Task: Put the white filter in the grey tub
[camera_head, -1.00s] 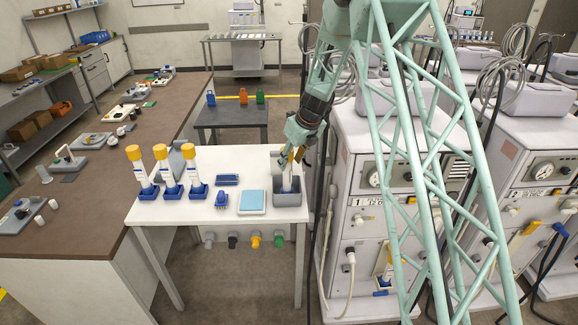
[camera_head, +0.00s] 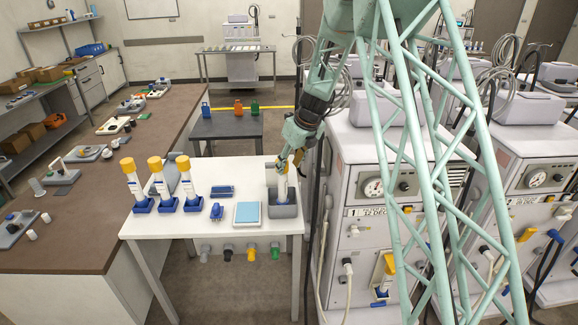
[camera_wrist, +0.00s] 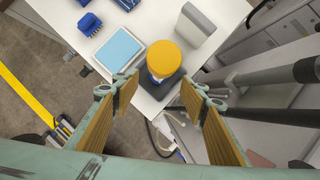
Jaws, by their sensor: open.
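A white filter (camera_head: 282,186) with a yellow cap stands roughly upright inside the grey tub (camera_head: 287,220) at the table's right end. Its blue lower end is partly hidden by the tub wall. My gripper (camera_head: 290,160) is just above the tub, at the filter's top. In the wrist view my gripper (camera_wrist: 160,84) is open, its fingers apart on either side below the yellow cap (camera_wrist: 172,58) in the picture. Clear gaps show between the fingers and the cap. The dark tub (camera_wrist: 163,88) shows beneath the cap.
Several similar yellow-capped filters (camera_head: 162,183) stand in blue holders on the table's left. A blue-topped pad (camera_head: 247,212) and small blue racks (camera_head: 222,191) lie left of the tub. A dialysis machine (camera_head: 360,160) stands close on the right.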

